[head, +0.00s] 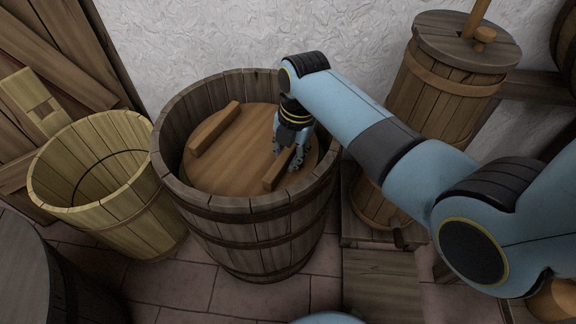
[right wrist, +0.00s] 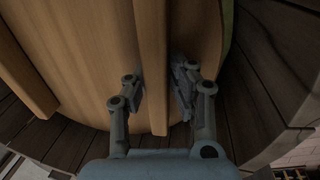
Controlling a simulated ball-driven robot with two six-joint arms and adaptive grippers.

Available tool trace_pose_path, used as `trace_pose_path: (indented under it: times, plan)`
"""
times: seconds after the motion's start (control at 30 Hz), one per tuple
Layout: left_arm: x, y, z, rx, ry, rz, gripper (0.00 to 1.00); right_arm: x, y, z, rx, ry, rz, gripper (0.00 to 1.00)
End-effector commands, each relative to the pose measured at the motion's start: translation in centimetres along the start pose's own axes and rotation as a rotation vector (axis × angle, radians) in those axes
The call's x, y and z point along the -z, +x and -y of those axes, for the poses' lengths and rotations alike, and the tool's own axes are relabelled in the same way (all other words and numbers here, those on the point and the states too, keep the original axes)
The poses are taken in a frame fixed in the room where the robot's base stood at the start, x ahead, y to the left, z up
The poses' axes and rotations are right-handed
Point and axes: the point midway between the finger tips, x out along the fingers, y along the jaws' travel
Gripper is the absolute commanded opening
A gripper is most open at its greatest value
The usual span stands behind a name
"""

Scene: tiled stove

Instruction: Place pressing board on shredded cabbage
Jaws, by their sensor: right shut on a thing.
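The pressing board (head: 238,150) is a round wooden disc with two raised bars across it. It lies inside the dark wooden barrel (head: 250,225), below the rim. My right gripper (head: 287,160) reaches down into the barrel and is shut on the board's right bar; in the right wrist view its fingers (right wrist: 160,95) stand on both sides of this bar (right wrist: 151,60). A sliver of green shredded cabbage (right wrist: 227,25) shows past the board's edge in the right wrist view. The rest of the cabbage is hidden under the board. My left gripper is not in view.
An empty light wooden tub (head: 100,190) stands left of the barrel. A tall wooden churn (head: 450,80) with a lidded top stands at the right behind my arm. A white wall (head: 220,40) is close behind. Another dark barrel (head: 40,270) is at the lower left.

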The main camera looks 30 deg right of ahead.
Motion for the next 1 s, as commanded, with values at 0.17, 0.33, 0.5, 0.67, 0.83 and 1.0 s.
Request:
trace_pose_path:
  times: [0.17, 0.33, 0.5, 0.67, 0.83, 1.0]
  plan:
    - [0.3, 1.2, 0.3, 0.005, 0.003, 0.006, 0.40, 0.0, 2.7, 0.4, 0.000, 0.000, -0.001, 0.00]
    - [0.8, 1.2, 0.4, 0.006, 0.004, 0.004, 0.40, -0.1, 3.3, 0.4, -0.003, 0.000, 0.001, 0.00]
    - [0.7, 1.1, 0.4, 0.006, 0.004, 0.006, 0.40, 0.0, 3.3, 0.5, 0.002, 0.000, -0.001, 0.30]
    - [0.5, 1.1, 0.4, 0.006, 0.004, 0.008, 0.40, 0.0, 3.3, 0.5, 0.002, 0.000, -0.001, 0.45]
    - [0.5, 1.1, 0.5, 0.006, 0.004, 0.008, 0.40, 0.0, 3.3, 0.5, 0.002, 0.000, -0.001, 0.45]
    - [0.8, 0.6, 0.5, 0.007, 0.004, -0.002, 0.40, 0.0, 2.2, 0.5, 0.000, 0.000, 0.001, 0.45]
